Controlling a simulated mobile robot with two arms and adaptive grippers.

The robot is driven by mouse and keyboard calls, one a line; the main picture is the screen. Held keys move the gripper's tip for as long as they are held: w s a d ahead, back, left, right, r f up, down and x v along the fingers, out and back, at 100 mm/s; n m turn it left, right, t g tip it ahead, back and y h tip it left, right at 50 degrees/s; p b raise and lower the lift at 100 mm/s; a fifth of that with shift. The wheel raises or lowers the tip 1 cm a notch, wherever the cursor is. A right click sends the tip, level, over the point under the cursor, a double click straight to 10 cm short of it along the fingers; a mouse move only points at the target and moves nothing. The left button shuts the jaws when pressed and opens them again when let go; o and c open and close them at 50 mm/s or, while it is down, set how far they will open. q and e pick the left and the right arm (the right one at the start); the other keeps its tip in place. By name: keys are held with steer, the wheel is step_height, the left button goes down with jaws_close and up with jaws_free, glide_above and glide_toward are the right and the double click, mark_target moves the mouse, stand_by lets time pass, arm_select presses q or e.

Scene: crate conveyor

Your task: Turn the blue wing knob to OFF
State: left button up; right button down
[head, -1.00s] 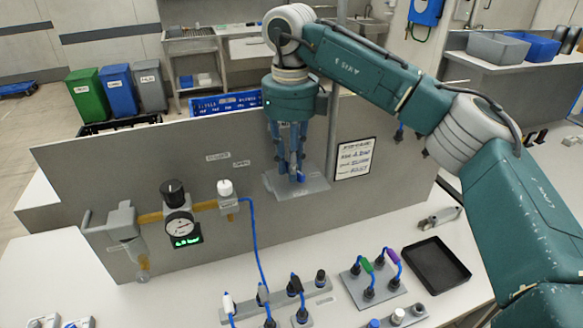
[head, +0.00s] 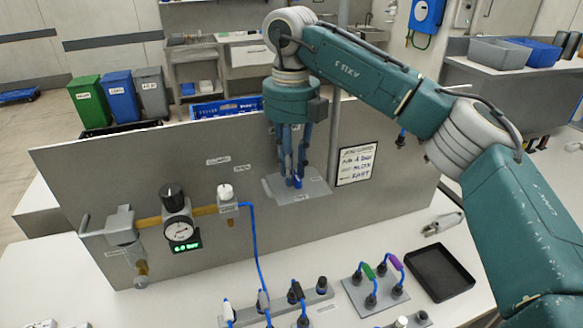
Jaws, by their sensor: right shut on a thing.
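The blue wing knob (head: 297,181) sits on a light grey plate (head: 313,188) fixed to the grey upright panel. Only a small blue part of it shows between the fingers. My right gripper (head: 295,178) comes down from above and is shut on the knob; its fingers hide most of it. The knob's exact angle and any OFF mark cannot be made out. My left gripper is not in view.
Left on the panel are a black knob (head: 172,196), a gauge (head: 179,229) and a white knob (head: 225,191) with a blue hose. A sign (head: 357,163) hangs right of the plate. Plugs with cables and a black tray (head: 440,272) stand on the white bench.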

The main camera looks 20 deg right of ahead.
steer(key=shift+w+r, duration=0.1)
steer(key=shift+r, duration=0.1)
steer(key=c, duration=1.7)
jaws_free()
steer(key=shift+o, duration=0.7)
steer(key=shift+f, duration=0.1)
step_height(320, 180, up, 12)
